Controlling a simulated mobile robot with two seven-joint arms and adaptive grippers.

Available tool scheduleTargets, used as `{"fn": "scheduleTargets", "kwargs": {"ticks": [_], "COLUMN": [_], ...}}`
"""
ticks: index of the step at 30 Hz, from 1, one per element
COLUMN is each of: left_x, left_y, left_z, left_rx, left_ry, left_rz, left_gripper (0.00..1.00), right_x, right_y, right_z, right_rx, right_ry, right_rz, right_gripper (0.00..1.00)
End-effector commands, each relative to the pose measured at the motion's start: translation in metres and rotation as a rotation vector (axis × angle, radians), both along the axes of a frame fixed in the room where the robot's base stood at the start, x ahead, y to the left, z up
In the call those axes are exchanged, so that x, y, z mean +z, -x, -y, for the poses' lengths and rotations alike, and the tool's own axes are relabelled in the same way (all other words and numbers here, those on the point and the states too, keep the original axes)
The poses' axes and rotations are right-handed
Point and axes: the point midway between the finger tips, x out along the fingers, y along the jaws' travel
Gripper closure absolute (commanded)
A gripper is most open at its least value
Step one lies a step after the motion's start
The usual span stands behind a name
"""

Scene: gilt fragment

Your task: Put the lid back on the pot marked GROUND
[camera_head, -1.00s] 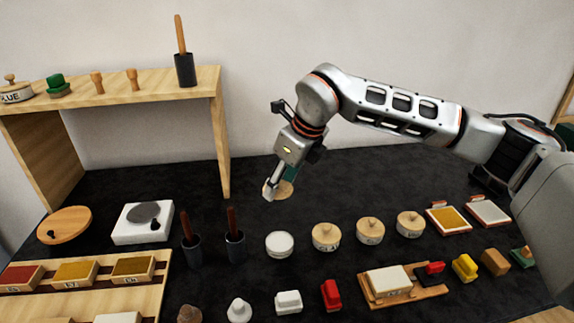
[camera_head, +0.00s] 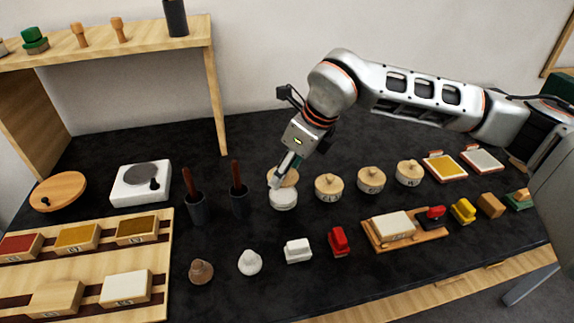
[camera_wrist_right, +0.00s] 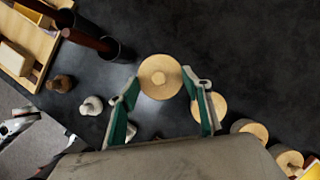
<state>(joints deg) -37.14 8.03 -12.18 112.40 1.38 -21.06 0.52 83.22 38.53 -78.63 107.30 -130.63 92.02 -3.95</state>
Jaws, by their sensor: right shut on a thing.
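My right gripper (camera_head: 279,178) is shut on a round wooden lid (camera_head: 288,178), holding it by its edges. In the right wrist view the lid (camera_wrist_right: 160,77) sits between the two green-padded fingertips (camera_wrist_right: 162,90). In the head view the lid is just above and behind the top of a round white, lidless-looking pot (camera_head: 283,200). A small gap or overlap between them cannot be judged. No marking is readable on this pot, and the lid hides it in the wrist view. My left gripper is not in view.
Several lidded pots (camera_head: 328,187) stand in a row to the right. Dark cups with brushes (camera_head: 240,201) stand close on the left. A wooden shelf (camera_head: 214,90) rises at back left; the table behind the pot is clear.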

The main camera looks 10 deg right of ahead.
Motion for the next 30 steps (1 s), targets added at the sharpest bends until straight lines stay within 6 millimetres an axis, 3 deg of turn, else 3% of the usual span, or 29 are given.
{"fn": "scheduleTargets", "kwargs": {"ticks": [6, 15, 30], "left_x": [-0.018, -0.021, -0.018], "left_y": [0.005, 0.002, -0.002], "left_z": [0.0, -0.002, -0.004], "left_rx": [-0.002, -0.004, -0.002], "left_ry": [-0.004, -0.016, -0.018], "left_rz": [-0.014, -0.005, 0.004], "left_gripper": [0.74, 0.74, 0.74], "right_x": [-0.024, -0.046, -0.048], "right_y": [0.0, 0.0, 0.0], "right_z": [0.0, 0.0, 0.0], "right_rx": [-0.001, -0.001, -0.001], "right_ry": [0.0, 0.0, 0.0], "right_rz": [-0.003, -0.003, 0.0], "right_gripper": [0.66, 0.66, 0.66]}}
